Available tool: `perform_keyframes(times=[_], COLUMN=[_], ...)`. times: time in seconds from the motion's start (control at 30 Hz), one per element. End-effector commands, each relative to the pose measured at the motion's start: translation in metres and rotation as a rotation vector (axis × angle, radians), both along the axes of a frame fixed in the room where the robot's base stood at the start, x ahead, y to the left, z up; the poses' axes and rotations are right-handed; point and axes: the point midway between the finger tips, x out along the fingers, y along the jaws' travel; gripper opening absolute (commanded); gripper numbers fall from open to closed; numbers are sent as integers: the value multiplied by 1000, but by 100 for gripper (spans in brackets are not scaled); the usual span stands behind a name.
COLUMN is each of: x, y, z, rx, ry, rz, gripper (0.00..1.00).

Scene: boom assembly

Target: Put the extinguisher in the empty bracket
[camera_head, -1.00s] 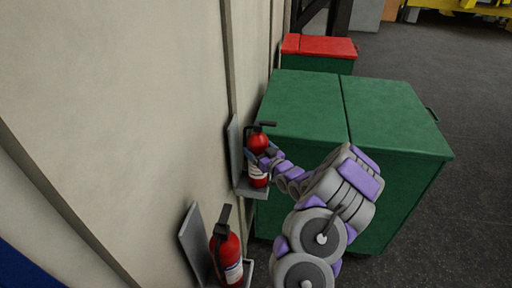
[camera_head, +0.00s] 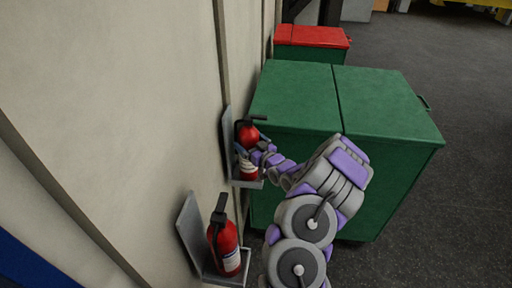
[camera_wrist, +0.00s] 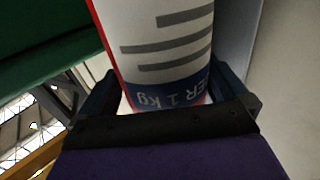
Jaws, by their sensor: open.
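A red extinguisher (camera_head: 247,134) with a black handle stands in the far wall bracket (camera_head: 229,130). My gripper (camera_head: 254,156) is at its body from the right side, with its jaws open around it. In the wrist view the extinguisher's white label (camera_wrist: 165,50) fills the space between the two fingers of my gripper (camera_wrist: 165,98). A second red extinguisher (camera_head: 226,246) stands in the near grey bracket (camera_head: 190,232), closer to the camera. I see no empty bracket in these frames.
A large green bin (camera_head: 385,105) stands just beyond and right of my arm. A green bin with a red lid (camera_head: 312,37) is behind it. The beige wall (camera_head: 110,90) runs along the left. Dark floor (camera_head: 450,200) is open on the right.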

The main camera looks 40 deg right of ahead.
Motion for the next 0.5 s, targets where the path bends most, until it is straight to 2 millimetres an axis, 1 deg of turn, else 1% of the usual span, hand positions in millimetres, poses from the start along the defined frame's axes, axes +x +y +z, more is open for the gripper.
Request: perform_keyframes(times=[0.17, 0.33, 0.5], x=[-17, -42, -66], y=[0, -3, 1], z=[1, -1, -1], rx=[4, 5, 8], ry=[-1, 0, 1], rz=[-1, -3, -2], gripper=[100, 100, 100])
